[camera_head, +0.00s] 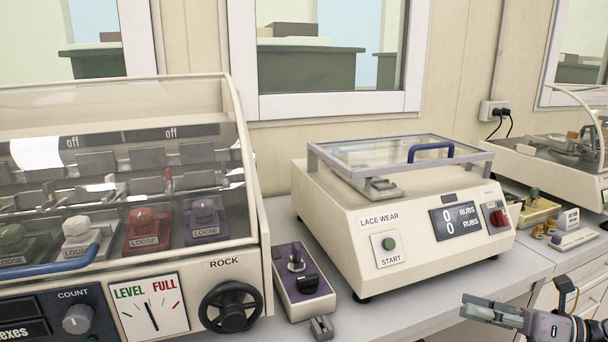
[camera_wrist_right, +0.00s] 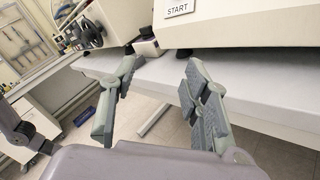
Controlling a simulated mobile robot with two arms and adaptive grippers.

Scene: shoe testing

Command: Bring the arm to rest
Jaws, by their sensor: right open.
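My right gripper (camera_head: 492,312) is at the lower right of the head view, in front of the bench edge and below the lace wear machine. In the right wrist view my right gripper (camera_wrist_right: 160,95) has its two fingers spread apart with nothing between them. The bench front edge lies beyond the fingertips there. My left gripper does not show in either view.
The lace wear machine (camera_head: 400,215) stands on the grey bench (camera_head: 385,310). A purple-topped box (camera_head: 302,282) is left of it. A large clear-hooded machine (camera_head: 130,200) fills the left. Another machine (camera_head: 555,150) stands far right. Open floor (camera_wrist_right: 180,145) lies below the bench.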

